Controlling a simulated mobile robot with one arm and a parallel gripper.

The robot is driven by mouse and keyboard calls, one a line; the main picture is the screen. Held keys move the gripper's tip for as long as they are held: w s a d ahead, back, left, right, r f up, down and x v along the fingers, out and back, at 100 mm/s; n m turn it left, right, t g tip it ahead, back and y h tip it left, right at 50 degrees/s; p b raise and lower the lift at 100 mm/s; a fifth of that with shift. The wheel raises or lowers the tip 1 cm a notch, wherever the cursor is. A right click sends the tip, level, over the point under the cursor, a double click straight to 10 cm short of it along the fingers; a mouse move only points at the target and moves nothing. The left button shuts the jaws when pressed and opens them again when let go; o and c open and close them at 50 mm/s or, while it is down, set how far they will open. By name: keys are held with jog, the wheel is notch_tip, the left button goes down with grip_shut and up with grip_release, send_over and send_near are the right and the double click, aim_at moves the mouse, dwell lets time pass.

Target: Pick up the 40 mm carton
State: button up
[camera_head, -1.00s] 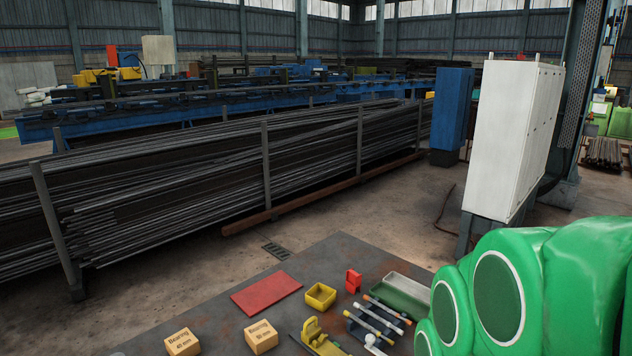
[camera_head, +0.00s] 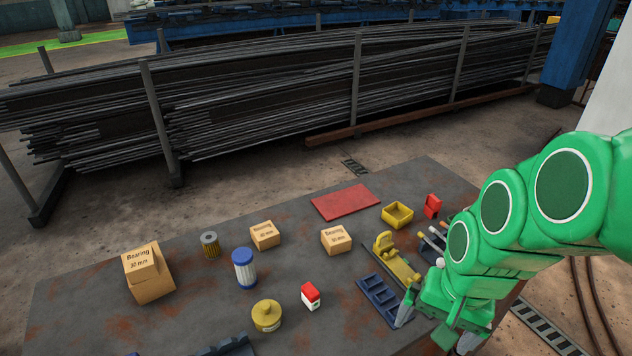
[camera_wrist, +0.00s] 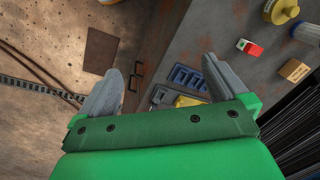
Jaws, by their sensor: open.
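Two small tan bearing cartons stand on the table in the head view. The left one (camera_head: 265,236) appears to be the 40 mm carton, by its label in the earlier head frame; its size is hard to read now. The right one (camera_head: 336,240) is similar, its size unclear. A larger carton (camera_head: 150,276) at the left seems marked 30 mm. My gripper (camera_head: 436,326) is open and empty near the table's right front edge, well right of the cartons. In the wrist view the open gripper (camera_wrist: 160,70) shows a carton (camera_wrist: 294,70), probably the right one, at far right.
A blue rack (camera_head: 383,300) and yellow fixture (camera_head: 395,262) lie between cartons and gripper. A red mat (camera_head: 345,202) lies behind.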

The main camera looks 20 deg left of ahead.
jog(key=w+a+f+m+t+y, duration=0.2)
jog(key=w+a+f+m+y, duration=0.1)
jog(key=w+a, duration=0.8)
jog(key=m+t+y, duration=0.3)
jog(key=m+y, duration=0.2)
jog(key=m, duration=0.8)
send_over(270, 237)
jog(key=s+d, duration=0.6)
jog(key=d, duration=0.1)
notch_tip(270, 237, down, 8)
jog(key=w+a+f+m+t, duration=0.1)
jog(key=f+m, duration=0.1)
jog(key=w+a+f+m+t, duration=0.1)
jog(key=a+f+m, duration=0.1)
jog(key=f+m, duration=0.1)
jog(key=w+a+f+m+t, duration=0.1)
jog(key=a+f+m, duration=0.1)
jog(key=shift+w+f+y, duration=0.25)
jog(key=shift+w+y, duration=0.05)
jog(key=shift+y, duration=0.1)
jog(key=shift+w+a+f+m+t, duration=0.2)
jog(key=shift+w+f+m+t, duration=0.2)
jog(key=shift+f+m, duration=0.3)
jog(key=shift+x, duration=0.95)
jog(key=shift+r+x, duration=0.2)
jog(key=shift+x, duration=1.25)
jog(key=shift+r+x, duration=0.2)
jog(key=shift+x, duration=1.2)
jog(key=shift+a, duration=0.15)
jog(key=c, duration=1.1)
